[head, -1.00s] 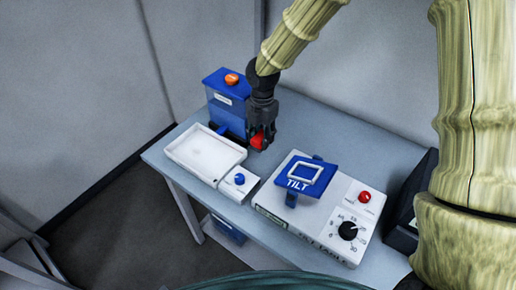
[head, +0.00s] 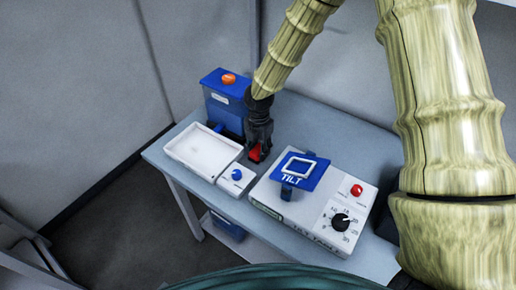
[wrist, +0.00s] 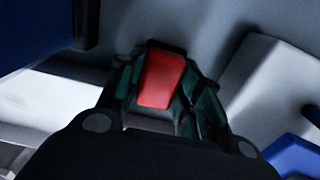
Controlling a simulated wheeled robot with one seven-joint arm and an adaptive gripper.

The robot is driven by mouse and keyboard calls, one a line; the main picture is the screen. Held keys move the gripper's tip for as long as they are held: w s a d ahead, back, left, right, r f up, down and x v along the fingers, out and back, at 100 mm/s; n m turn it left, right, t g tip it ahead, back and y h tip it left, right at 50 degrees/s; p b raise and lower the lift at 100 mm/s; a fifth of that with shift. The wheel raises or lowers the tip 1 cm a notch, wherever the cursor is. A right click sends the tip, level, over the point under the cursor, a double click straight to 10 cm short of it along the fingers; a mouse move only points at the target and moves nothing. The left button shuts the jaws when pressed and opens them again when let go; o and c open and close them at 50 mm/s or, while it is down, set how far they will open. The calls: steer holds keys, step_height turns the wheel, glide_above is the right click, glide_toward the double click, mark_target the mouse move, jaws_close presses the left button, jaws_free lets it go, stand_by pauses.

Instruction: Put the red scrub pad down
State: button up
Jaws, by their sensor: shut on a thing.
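My gripper (head: 257,146) is shut on the red scrub pad (head: 255,154), with its fingers pointing down. In the wrist view the red pad (wrist: 162,79) sits between the two fingers (wrist: 158,88), with a dark edge at its far end. In the head view the pad is low over the table (head: 222,198), between the white tray and the tilt unit. I cannot tell whether the pad touches the table, and the fingers hide part of it.
A white tray (head: 184,166) with a blue-knobbed box (head: 236,181) is left of my gripper. The tilt unit (head: 268,196) with its blue plate (head: 307,182) is close on the right. A blue dispenser with an orange button (head: 228,79) stands behind left.

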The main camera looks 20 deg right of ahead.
mark_target(259, 149)
steer(key=shift+s, duration=0.25)
steer(key=o, duration=0.9)
steer(key=shift+w+f, duration=0.1)
steer(key=shift+c, duration=0.2)
step_height(259, 149, up, 12)
steer(key=b, duration=0.2)
steer(key=shift+r, duration=0.2)
